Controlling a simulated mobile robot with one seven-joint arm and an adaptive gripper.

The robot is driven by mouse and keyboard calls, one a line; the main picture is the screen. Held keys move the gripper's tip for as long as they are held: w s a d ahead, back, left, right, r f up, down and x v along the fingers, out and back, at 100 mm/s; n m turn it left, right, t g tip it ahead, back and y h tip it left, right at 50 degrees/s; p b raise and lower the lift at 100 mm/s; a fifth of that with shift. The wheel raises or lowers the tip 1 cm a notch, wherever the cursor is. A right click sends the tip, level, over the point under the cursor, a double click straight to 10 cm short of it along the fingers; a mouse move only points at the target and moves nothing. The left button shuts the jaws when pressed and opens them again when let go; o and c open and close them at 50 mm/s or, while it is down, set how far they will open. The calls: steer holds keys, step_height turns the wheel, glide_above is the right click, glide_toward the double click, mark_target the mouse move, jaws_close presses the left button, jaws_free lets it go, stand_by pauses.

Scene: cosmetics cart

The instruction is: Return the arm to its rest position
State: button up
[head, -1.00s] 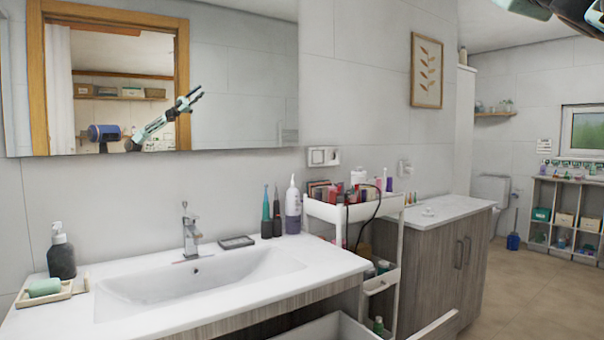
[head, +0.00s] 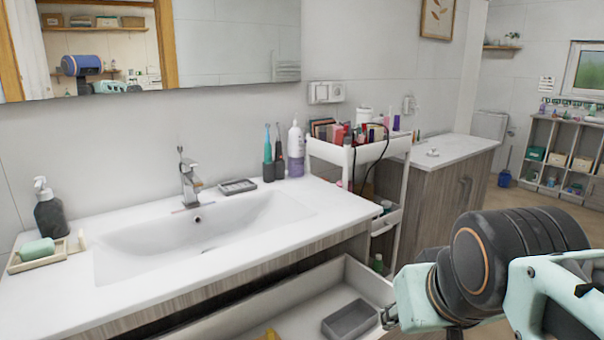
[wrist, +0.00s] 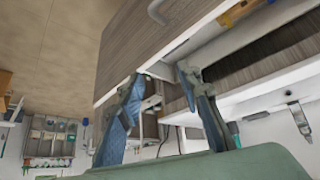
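My arm (head: 480,270) fills the lower right of the head view, folded low in front of the open drawer (head: 245,322) and to the right of the sink. My gripper (wrist: 162,80) shows in the wrist view with its two blue fingers spread apart and nothing between them. Beyond the fingers are the wood drawer front (wrist: 165,45) with its handle and the cart area. Whether the fingers touch anything cannot be told, but they look clear. In the head view the fingers are mostly hidden or out of frame.
The open drawer holds a grey tray (head: 350,320) and a yellow item (head: 271,334). The white cart (head: 349,152), crowded with cosmetics and a dangling black cord, stands beside the sink counter (head: 60,300). A wood cabinet (head: 430,190) is behind it. Open floor lies at right.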

steer(key=s+a+f+g, duration=0.2)
steer(key=s+a+f, duration=0.1)
steer(key=s+f, duration=0.15)
step_height(320, 180, up, 26)
steer(key=p, duration=2.5)
steer(key=shift+w+d+f+y, duration=0.2)
steer(key=shift+w+d+y, duration=0.1)
steer(key=shift+w, duration=0.1)
